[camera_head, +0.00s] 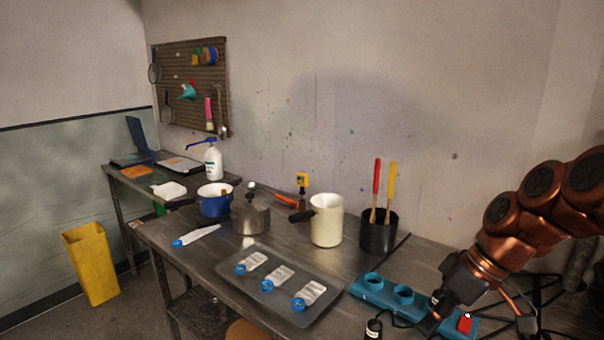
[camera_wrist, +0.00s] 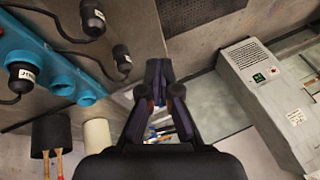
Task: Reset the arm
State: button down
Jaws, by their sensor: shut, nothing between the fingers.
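My copper-coloured arm (camera_head: 535,205) comes in from the right side of the head view and is bent, its dark wrist end low over the right part of the metal bench (camera_head: 200,245). In the wrist view my gripper (camera_wrist: 158,66) has its dark fingers brought together at the tips, with nothing held between them. A teal block with round sockets (camera_head: 385,293) lies on the bench to the left of the wrist end. The block also shows at the left of the wrist view (camera_wrist: 50,65), apart from the fingers.
Black plugs and cables (camera_wrist: 92,18) lie near the teal block. A black pot with red and yellow handles (camera_head: 378,232), a cream pot (camera_head: 326,222), and a tray (camera_head: 232,283) of several tubes stand further left. A grey cabinet (camera_wrist: 250,65) shows at right in the wrist view.

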jog(key=s+a+f+m+g+h+p, duration=0.1)
jog(key=s+a+f+m+h, duration=0.1)
jog(key=s, duration=0.8)
jog(key=s+a+f+m+g+h+p, duration=0.1)
jog(key=s+f+m, duration=0.4)
jog(key=s, duration=0.5)
jog(key=a+h, duration=0.1)
jog(key=h, duration=0.1)
jog(key=shift+f+m+h, duration=0.2)
jog(key=shift+m+h, duration=0.1)
jog(key=shift+s, duration=0.1)
